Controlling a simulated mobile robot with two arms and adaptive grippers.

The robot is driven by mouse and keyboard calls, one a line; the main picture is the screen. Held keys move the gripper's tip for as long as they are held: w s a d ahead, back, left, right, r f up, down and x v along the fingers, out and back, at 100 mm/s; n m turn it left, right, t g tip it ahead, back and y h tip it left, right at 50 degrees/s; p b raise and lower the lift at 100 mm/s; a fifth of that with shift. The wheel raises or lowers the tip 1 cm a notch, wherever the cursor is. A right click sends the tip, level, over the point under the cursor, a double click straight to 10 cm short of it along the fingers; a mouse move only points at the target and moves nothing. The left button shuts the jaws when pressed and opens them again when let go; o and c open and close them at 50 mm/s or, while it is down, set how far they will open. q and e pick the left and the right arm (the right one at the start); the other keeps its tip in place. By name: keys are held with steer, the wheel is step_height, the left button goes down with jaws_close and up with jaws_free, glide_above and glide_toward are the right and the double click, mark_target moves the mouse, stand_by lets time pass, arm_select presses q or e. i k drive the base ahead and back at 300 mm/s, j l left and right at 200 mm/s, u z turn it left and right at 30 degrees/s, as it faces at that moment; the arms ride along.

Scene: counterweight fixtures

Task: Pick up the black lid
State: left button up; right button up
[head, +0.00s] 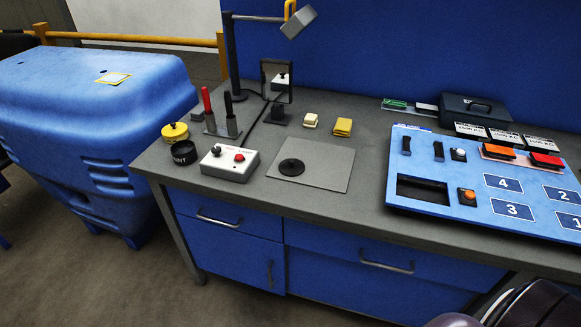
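A flat round black disc with a small raised centre, which looks like the black lid (291,167), lies on a grey square plate (325,178) on the workbench. Nothing covers it. A black open-topped cup with white lettering (184,153) stands at the bench's left end. Behind it is a yellow round container (175,133) with a black knob on top. Neither of my grippers shows in the head view.
A grey box with red and black knobs (229,165) stands left of the plate. A blue numbered panel (480,190) fills the right side.

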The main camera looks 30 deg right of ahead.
mark_target(292, 168)
steer(key=i+l+z, duration=0.1)
steer(key=l+z, duration=0.2)
steer(key=i+l+z, duration=0.35)
steer(key=l+z, duration=0.2)
steer(key=l, duration=0.15)
